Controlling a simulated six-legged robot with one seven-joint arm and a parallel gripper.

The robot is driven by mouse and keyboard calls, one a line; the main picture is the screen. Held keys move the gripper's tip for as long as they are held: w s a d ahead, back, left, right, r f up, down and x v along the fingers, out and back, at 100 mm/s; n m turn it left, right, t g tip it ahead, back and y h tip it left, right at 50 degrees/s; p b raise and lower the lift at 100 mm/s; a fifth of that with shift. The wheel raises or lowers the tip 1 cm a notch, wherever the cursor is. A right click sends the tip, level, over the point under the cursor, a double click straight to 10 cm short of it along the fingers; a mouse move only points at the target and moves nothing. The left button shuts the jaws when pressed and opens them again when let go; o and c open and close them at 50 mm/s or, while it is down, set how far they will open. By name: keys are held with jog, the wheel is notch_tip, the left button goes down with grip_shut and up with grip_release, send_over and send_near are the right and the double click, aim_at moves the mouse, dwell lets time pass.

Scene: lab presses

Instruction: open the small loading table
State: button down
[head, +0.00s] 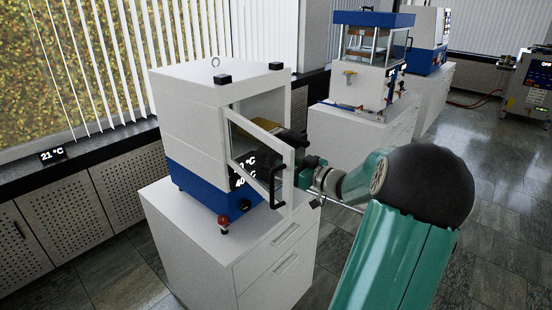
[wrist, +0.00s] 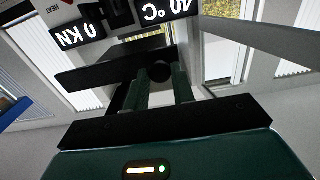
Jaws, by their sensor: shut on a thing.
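The small press (head: 205,125), white above and blue below, stands on a white cabinet. Its framed door (head: 290,170) with a black handle (head: 276,187) is swung open. The loading table seems to be the dark piece (head: 291,139) at the press opening, partly hidden by the door frame. My gripper (head: 305,168) reaches in beside the door from the right. In the wrist view my gripper (wrist: 161,88) is shut on a dark round knob (wrist: 160,72) at a black bar (wrist: 100,74), likely the loading table's front. The exact contact is partly hidden by the fingers.
The white cabinet (head: 190,230) with drawers fills the space below. A red knob (head: 223,222) sits at the press's front foot. A larger blue-topped press (head: 372,60) stands behind. Tiled floor (head: 490,150) is open to the right. The display (wrist: 82,37) shows upside down.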

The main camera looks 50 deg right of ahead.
jog(key=shift+s, duration=0.55)
jog(key=c, duration=1.2)
grip_release()
jog(key=shift+s, duration=0.25)
jog(key=shift+o, duration=0.2)
jog(key=s, duration=1.3)
jog(key=shift+s+d, duration=0.15)
jog(key=shift+d, duration=0.05)
